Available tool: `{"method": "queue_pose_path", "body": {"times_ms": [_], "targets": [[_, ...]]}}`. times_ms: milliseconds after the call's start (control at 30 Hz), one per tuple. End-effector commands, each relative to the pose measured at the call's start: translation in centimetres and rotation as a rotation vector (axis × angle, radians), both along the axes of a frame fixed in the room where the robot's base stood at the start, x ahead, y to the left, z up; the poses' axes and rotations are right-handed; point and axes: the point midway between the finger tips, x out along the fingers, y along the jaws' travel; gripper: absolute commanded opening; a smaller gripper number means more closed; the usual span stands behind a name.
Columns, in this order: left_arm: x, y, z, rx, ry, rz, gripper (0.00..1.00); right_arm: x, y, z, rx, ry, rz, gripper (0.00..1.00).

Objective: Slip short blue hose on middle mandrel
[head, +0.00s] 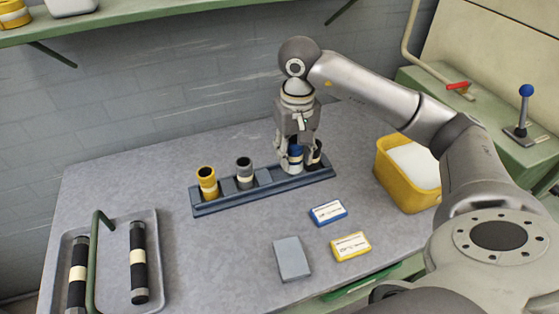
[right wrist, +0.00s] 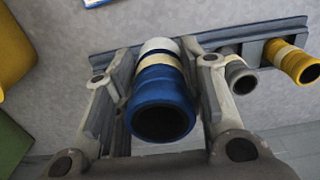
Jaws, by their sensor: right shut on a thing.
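A short blue hose (head: 295,155) with a cream band stands upright at the rack (head: 262,188) on the table. My right gripper (head: 297,160) points straight down with its fingers on either side of the hose, shut on it. In the right wrist view the blue hose (right wrist: 163,105) sits between the fingers, its dark open end facing the camera. I cannot tell whether its lower end still touches the rack. No mandrel can be made out for certain. My left gripper is not in view.
A tray (head: 178,214) with two long black hoses is at left. A yellow bin (head: 390,179) stands right. Labelled cards lie in front.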

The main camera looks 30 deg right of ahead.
Motion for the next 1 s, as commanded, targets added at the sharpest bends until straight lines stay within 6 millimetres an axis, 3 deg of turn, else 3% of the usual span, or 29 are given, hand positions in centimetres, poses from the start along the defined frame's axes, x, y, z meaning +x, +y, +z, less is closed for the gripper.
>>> {"method": "queue_pose_path", "body": {"times_ms": [100,200,400,633,800,1000], "targets": [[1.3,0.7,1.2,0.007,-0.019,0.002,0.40,2.3,-0.1,-0.9,0.002,0.005,-0.001,0.08],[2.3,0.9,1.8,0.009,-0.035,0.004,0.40,3.9,-0.3,-3.2,0.002,0.007,-0.001,0.08],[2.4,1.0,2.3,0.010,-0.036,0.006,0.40,6.0,-0.6,-5.7,0.001,0.001,-0.001,0.08],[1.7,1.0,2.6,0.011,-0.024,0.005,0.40,7.0,-0.7,-7.0,0.001,0.003,0.000,0.08],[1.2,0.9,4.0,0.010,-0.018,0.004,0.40,6.8,-0.7,-9.1,0.000,0.004,0.000,0.08],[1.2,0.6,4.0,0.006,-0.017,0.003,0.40,6.9,-0.7,-9.9,0.000,-0.001,0.001,0.08]]}}
